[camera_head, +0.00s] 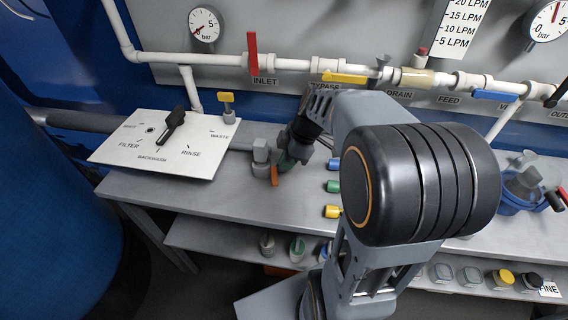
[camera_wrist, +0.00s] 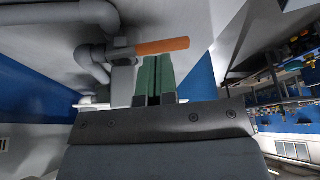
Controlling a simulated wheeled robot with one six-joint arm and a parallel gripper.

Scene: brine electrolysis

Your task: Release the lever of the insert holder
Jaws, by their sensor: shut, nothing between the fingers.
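An orange lever (camera_head: 275,175) sits on a grey fitting (camera_head: 261,156) at the table's back, by the grey pipe. The lever also shows in the wrist view (camera_wrist: 163,46), lying nearly level just beyond my fingertips. My gripper (camera_head: 287,162) has green fingers, which show side by side and closed in the wrist view (camera_wrist: 154,76). It is empty and close beside the lever; I cannot tell whether it touches it. No label marks the insert holder; the grey fitting appears to be it, but I cannot be sure.
A white selector panel (camera_head: 160,145) with a black knob stands left of the fitting. Red, yellow and blue valve handles line the white pipe (camera_head: 300,65) above. Coloured cylinders (camera_head: 333,187) lie to the right. A blue-based clamp (camera_head: 520,192) stands at far right.

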